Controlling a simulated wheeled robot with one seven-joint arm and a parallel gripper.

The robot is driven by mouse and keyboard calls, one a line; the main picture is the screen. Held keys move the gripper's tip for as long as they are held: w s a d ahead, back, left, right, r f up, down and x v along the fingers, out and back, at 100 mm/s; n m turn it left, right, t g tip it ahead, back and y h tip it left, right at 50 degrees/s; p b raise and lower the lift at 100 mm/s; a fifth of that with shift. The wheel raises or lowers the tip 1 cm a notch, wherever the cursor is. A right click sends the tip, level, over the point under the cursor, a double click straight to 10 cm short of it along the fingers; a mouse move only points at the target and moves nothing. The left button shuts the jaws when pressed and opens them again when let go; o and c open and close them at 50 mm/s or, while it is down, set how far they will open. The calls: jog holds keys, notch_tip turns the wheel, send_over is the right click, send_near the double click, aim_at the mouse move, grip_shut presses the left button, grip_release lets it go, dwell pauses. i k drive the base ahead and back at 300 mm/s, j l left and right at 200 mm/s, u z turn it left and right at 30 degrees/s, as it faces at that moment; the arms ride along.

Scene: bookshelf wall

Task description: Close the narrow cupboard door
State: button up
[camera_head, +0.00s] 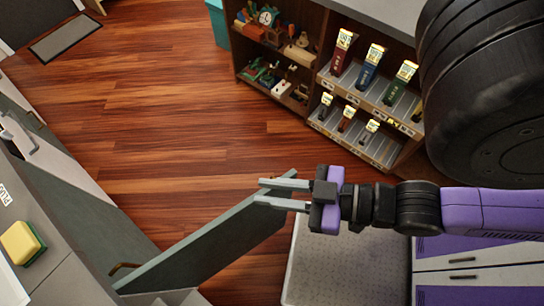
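The narrow cupboard door (208,243) is a grey-green panel standing open, reaching from the cabinet at the lower left toward the middle of the view. My gripper (262,193) is at the door's far upper end. Its two grey fingers are apart and point left. The fingers overlap the door's end in the picture; I cannot tell whether they touch it or straddle its edge.
A cabinet counter (70,285) at the lower left holds a yellow-and-green sponge (21,243). A shelf unit (328,84) with books and tools stands at the upper right. The wooden floor (170,110) is clear in the middle.

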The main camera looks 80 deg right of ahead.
aim_at(199, 257)
jog(key=i+j+z, duration=0.15)
jog(key=z, duration=0.3)
jog(key=j+z, duration=0.4)
jog(key=i+l, duration=0.05)
jog(key=l, duration=0.05)
